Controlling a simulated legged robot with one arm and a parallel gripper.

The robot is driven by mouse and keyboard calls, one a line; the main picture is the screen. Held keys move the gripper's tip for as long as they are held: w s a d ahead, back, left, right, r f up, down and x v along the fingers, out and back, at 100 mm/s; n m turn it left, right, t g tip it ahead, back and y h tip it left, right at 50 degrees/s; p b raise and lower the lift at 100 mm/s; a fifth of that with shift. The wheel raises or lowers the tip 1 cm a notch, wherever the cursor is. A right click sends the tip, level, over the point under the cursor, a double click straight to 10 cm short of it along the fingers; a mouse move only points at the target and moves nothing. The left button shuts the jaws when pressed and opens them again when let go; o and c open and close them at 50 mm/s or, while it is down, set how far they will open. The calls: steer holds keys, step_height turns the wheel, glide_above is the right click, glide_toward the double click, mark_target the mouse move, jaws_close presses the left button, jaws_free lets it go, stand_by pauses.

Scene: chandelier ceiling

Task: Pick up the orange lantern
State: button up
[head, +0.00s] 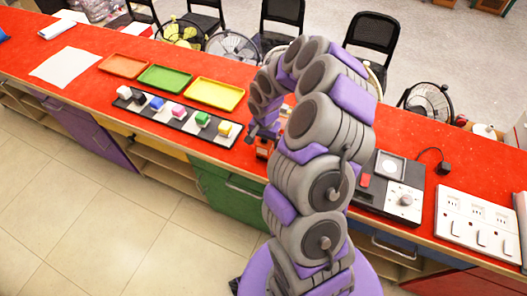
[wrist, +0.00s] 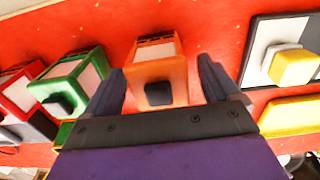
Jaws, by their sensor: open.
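The orange lantern (wrist: 148,52) stands on the red countertop in the wrist view. It has pale panels, and a dark square part faces me. My gripper (wrist: 162,66) is open, with one dark finger on each side of the lantern in the picture. I see gaps beside both fingers, and I cannot tell how far the fingers reach along it. In the head view, a small orange shape beside my gripper (head: 265,130) looks like the same lantern (head: 263,149), partly hidden by my arm.
A green lantern (wrist: 88,73) and a red lantern (wrist: 18,92) stand to the left. A board with a yellow block (wrist: 293,67) lies to the right. Orange, green and yellow trays (head: 215,93) lie on the counter. A black device with a dial (head: 405,198) sits right of my arm.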

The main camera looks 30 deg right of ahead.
steer(key=f, duration=0.1)
steer(key=d+f, duration=0.1)
steer(key=shift+f, duration=0.35)
steer(key=shift+a+r, duration=0.1)
steer(key=shift+a, duration=0.65)
steer(key=shift+c, duration=1.1)
steer(key=shift+d, duration=0.5)
steer(key=c, duration=0.7)
steer(key=shift+a, duration=0.25)
steer(key=c, duration=0.5)
steer(key=shift+r, duration=0.1)
